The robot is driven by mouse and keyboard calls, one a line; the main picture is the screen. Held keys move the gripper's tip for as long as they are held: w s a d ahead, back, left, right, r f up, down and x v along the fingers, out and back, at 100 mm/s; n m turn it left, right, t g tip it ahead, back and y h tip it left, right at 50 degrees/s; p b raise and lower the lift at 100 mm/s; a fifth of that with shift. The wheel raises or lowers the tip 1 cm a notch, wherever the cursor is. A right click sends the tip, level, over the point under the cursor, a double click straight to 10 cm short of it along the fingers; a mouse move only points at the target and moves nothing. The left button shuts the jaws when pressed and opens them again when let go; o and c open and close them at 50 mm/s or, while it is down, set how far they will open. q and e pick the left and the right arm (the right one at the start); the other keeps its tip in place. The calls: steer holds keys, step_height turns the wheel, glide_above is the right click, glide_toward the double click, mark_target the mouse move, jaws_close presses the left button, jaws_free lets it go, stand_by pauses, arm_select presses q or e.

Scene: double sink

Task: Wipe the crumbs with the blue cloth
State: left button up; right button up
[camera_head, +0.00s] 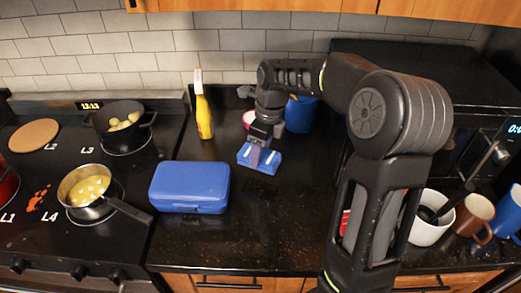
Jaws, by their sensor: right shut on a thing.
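The blue cloth (272,167) is on the black counter, right of the blue box and in front of the yellow bottle. My right gripper (259,154) points down onto it and is shut on it, covering its middle. The cloth looks like a small, flat blue piece showing on both sides of the fingers. I cannot clearly tell crumbs from the light speckles on the dark counter. My left gripper is not in view.
A blue lidded box (189,187) stands left of the cloth. A yellow bottle (204,117) and a blue container (300,114) stand behind. Pans sit on the stove (60,235) at left. A white pot (430,230) and mugs (474,216) stand at right. The front counter is clear.

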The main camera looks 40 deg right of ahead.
steer(key=shift+r+p, duration=1.4)
steer(key=shift+r, duration=0.15)
steer(key=shift+f, duration=0.1)
